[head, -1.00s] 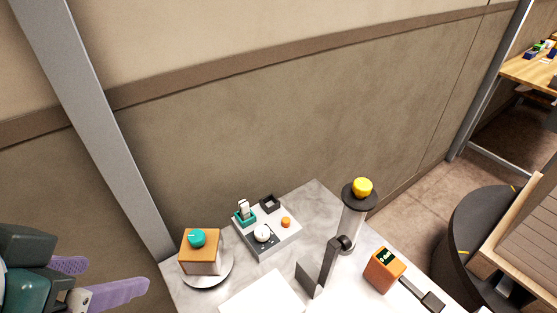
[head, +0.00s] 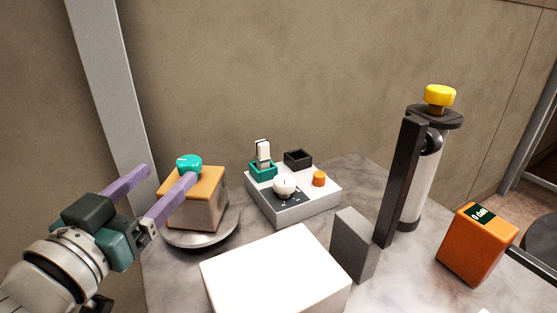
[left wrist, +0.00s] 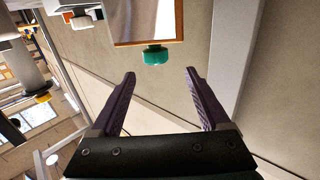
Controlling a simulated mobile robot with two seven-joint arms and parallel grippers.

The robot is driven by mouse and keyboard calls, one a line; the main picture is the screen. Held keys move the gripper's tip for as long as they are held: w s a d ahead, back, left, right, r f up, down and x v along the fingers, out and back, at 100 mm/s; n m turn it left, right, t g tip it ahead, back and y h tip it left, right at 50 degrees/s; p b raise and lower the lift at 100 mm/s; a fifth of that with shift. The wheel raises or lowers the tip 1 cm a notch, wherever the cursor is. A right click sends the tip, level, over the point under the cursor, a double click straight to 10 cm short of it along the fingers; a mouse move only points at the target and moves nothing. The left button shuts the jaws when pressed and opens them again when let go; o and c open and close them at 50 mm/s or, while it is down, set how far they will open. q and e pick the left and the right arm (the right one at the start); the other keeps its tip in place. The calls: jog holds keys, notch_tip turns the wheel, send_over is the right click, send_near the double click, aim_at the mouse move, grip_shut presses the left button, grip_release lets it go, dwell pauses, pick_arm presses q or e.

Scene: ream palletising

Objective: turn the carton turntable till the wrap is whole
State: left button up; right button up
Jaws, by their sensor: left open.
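The carton (head: 198,206) has an orange-brown top and paler sides, and sits on the round grey turntable (head: 207,240) at the table's left. A teal knob (head: 189,163) stands on its top. How far any wrap reaches around is unclear. My left gripper (head: 168,177) is open and empty at the carton's upper left, one finger close to the knob. In the left wrist view, the knob (left wrist: 155,56) and carton (left wrist: 145,20) appear ahead of the open fingertips (left wrist: 160,72), the knob roughly centred between them. My right gripper is out of view.
A grey control box (head: 300,205) with a white dial stands right of the turntable. A white block (head: 275,275), a grey upright plate (head: 353,245), a pale roll (head: 422,185) with yellow knob and an orange box (head: 476,243) stand further right. The wall (head: 300,70) is behind.

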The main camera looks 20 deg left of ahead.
aim_at(195, 155)
pick_arm(q)
jog(key=shift+w+d+f, duration=0.1)
jog(key=shift+d+f, duration=0.05)
jog(key=shift+f, duration=0.3)
jog(key=shift+w, duration=0.2)
jog(key=w, duration=0.3)
jog(key=w+b, duration=0.1)
jog(key=w, duration=0.2)
jog(key=w+a, duration=0.1)
jog(key=w, duration=0.2)
jog(key=shift+w+r, duration=0.1)
jog(key=shift+w, duration=0.1)
grip_shut()
dwell(0.6)
